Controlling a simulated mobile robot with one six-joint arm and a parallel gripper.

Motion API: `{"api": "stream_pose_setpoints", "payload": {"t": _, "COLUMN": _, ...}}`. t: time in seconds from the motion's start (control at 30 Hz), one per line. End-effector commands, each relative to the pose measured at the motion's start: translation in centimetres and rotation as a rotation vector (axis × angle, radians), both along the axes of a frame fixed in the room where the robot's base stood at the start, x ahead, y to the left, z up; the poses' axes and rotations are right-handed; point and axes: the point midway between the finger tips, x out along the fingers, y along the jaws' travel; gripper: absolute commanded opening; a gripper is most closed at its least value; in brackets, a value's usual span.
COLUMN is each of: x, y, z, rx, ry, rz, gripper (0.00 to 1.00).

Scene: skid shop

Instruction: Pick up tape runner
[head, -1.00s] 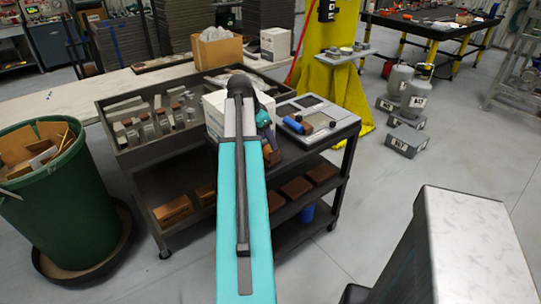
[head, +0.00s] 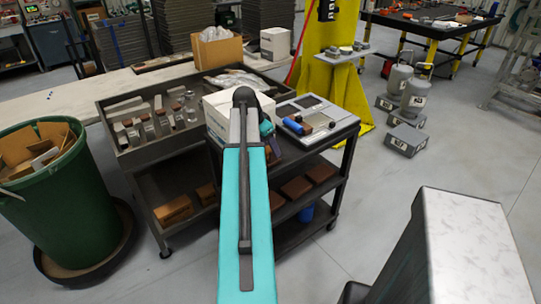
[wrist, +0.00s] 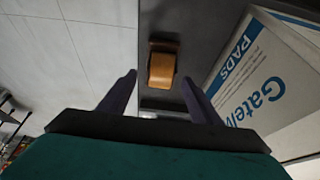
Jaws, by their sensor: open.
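In the wrist view a small orange block with a brown end, likely the tape runner (wrist: 161,70), lies on a dark grey surface. It is ahead of my gripper (wrist: 158,80), between the lines of its two dark fingers. The fingers are spread apart with nothing held. I cannot tell how far the tips are from the block.
A white box with blue print (wrist: 262,75) stands close to the right finger in the wrist view. In the head view, a dark cart (head: 345,133) carries a blue roll (head: 292,126) at right. A green bin (head: 62,205) stands at left.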

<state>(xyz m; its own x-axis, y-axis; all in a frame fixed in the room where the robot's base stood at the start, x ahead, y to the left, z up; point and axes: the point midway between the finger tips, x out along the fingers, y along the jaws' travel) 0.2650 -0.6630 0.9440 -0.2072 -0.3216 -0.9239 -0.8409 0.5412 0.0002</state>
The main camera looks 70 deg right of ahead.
Motion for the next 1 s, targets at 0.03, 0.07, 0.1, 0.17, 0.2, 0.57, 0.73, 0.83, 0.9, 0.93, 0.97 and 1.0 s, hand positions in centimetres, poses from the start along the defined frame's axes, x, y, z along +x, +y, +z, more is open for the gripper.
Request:
{"api": "stream_pose_setpoints", "payload": {"t": 0.03, "x": -0.1, "y": -0.2, "z": -0.4, "rx": 0.002, "ry": 0.001, "rz": -0.001, "gripper": 0.58}}
{"api": "stream_pose_setpoints", "payload": {"t": 0.07, "x": -0.2, "y": -0.2, "z": -0.6, "rx": 0.001, "ry": 0.000, "rz": 0.000, "gripper": 0.58}}
{"api": "stream_pose_setpoints", "payload": {"t": 0.1, "x": -0.2, "y": -0.4, "z": -0.9, "rx": 0.001, "ry": 0.000, "rz": 0.000, "gripper": 0.58}}
{"api": "stream_pose_setpoints", "payload": {"t": 0.17, "x": -0.3, "y": -0.5, "z": -1.3, "rx": 0.001, "ry": 0.000, "rz": 0.000, "gripper": 0.58}}
{"api": "stream_pose_setpoints", "payload": {"t": 0.2, "x": -0.3, "y": -0.5, "z": -1.5, "rx": 0.001, "ry": 0.000, "rz": 0.000, "gripper": 0.58}}
{"api": "stream_pose_setpoints", "payload": {"t": 0.57, "x": -0.4, "y": -0.6, "z": -1.8, "rx": 0.000, "ry": 0.000, "rz": 0.000, "gripper": 0.58}}
{"api": "stream_pose_setpoints", "payload": {"t": 0.73, "x": -0.4, "y": -0.6, "z": -1.8, "rx": 0.000, "ry": 0.000, "rz": 0.000, "gripper": 0.58}}
{"api": "stream_pose_setpoints", "payload": {"t": 0.83, "x": -0.4, "y": -0.6, "z": -1.8, "rx": 0.000, "ry": 0.000, "rz": 0.000, "gripper": 0.58}}
{"api": "stream_pose_setpoints", "payload": {"t": 0.9, "x": -0.4, "y": -0.6, "z": -1.8, "rx": 0.000, "ry": 0.000, "rz": 0.000, "gripper": 0.49}}
{"api": "stream_pose_setpoints", "payload": {"t": 0.93, "x": -0.4, "y": -0.6, "z": -1.8, "rx": 0.000, "ry": 0.000, "rz": 0.000, "gripper": 0.44}}
{"api": "stream_pose_setpoints", "payload": {"t": 0.97, "x": -0.4, "y": -0.6, "z": -1.8, "rx": 0.000, "ry": 0.000, "rz": 0.000, "gripper": 0.39}}
{"api": "stream_pose_setpoints", "payload": {"t": 1.0, "x": -0.4, "y": -0.6, "z": -1.8, "rx": 0.000, "ry": 0.000, "rz": 0.000, "gripper": 0.33}}
